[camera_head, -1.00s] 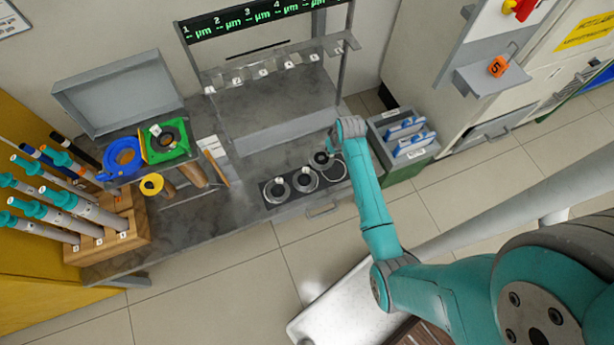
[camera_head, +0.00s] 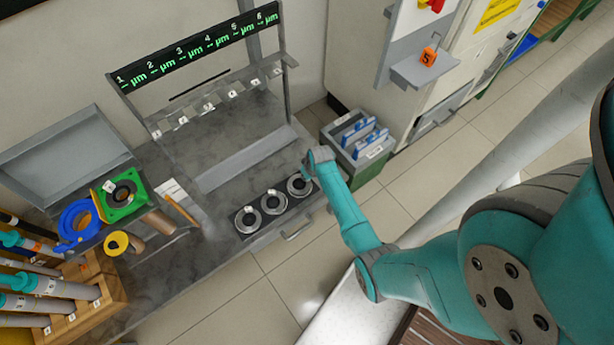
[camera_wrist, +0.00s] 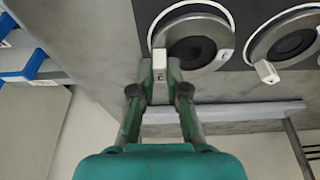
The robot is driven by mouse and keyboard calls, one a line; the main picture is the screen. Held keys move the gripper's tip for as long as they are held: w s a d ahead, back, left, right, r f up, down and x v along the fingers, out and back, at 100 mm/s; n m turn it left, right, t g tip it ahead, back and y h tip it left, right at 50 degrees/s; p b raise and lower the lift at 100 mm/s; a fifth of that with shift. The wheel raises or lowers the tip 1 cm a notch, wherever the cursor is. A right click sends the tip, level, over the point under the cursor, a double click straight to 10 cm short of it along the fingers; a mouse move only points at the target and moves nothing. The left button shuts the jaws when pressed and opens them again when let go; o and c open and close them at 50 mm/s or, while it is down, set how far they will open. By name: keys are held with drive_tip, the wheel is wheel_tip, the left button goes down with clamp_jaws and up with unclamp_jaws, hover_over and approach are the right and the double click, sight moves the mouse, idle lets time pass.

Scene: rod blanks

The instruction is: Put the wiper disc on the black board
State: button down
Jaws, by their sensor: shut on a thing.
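My gripper (camera_wrist: 160,80) is shut on the small white tab (camera_wrist: 160,62) of a ring-shaped disc with a dark centre, which I take as the wiper disc (camera_wrist: 192,27). The disc lies over the right-hand place of the black board (camera_wrist: 238,52); I cannot tell whether it rests fully on it. In the head view the disc (camera_head: 299,185) is at the board's right end, under my gripper (camera_head: 308,174), whose fingertips are hard to make out. Two similar discs, the middle one (camera_head: 273,202) and the left one (camera_head: 247,220), sit on the board (camera_head: 260,209).
A green-and-grey bin with blue-handled items (camera_head: 357,140) stands right of the bench. A gauge rack (camera_head: 195,65) stands behind the board. At left are a blue ring (camera_head: 76,225), a green square plate (camera_head: 111,211), a yellow roll (camera_head: 117,242) and a wooden rod rack (camera_head: 105,290).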

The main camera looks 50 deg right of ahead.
drive_tip(key=shift+f, duration=0.45)
drive_tip(key=c, duration=1.2)
unclamp_jaws()
drive_tip(key=shift+f, duration=0.15)
